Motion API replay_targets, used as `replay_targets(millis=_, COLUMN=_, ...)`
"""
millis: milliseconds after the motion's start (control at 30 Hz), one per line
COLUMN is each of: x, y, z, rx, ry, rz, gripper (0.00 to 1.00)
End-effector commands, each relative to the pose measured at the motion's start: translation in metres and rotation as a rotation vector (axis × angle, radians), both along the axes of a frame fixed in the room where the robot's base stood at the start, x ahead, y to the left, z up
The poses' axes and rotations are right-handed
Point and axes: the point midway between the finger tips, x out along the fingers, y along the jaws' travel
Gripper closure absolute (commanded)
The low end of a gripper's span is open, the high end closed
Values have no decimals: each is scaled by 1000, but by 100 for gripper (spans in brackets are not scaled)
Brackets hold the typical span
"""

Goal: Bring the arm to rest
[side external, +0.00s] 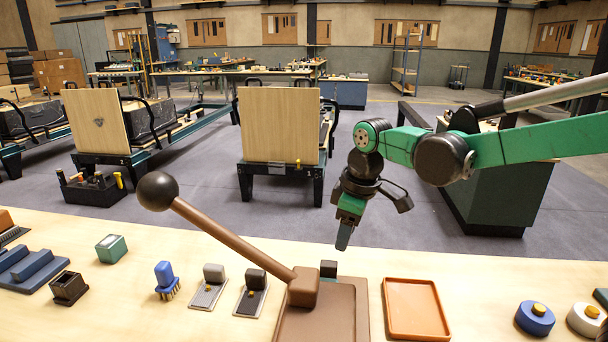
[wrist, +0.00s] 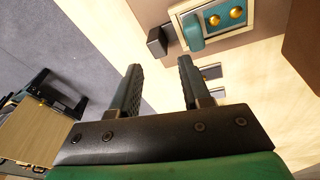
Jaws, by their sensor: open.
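My gripper (side external: 345,236) hangs from the green arm above the far edge of the workbench, fingers pointing down, apart from everything on the bench. In the wrist view its two dark ribbed fingers (wrist: 160,82) stand apart with nothing between them. Below and left of it in the side view is a brown press-like base (side external: 340,310) with a long lever (side external: 230,236) that slopes up left to a dark ball knob (side external: 157,191). A teal block with two brass studs (wrist: 222,22) and a small dark block (wrist: 157,41) show beyond the fingers in the wrist view.
The wooden bench (side external: 190,240) holds an empty orange tray (side external: 415,308), a blue round piece (side external: 535,317), a blue brush (side external: 166,281), a dark open box (side external: 69,288) and a green block (side external: 111,248). Reformer frames (side external: 280,130) stand on the floor behind. The air around my gripper is clear.

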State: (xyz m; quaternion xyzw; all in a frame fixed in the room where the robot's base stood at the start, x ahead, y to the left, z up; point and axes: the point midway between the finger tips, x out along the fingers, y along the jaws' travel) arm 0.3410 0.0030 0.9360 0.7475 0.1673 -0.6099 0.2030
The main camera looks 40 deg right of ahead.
Motion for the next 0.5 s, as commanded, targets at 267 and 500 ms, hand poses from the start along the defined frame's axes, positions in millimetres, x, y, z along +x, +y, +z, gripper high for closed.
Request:
replay_targets(millis=267, x=-55, y=-2, z=17, rx=100, ry=-247, rz=-299, gripper=58)
replay_targets(millis=500, x=-80, y=-3, z=11, rx=191, ry=-383, rz=-461, gripper=58)
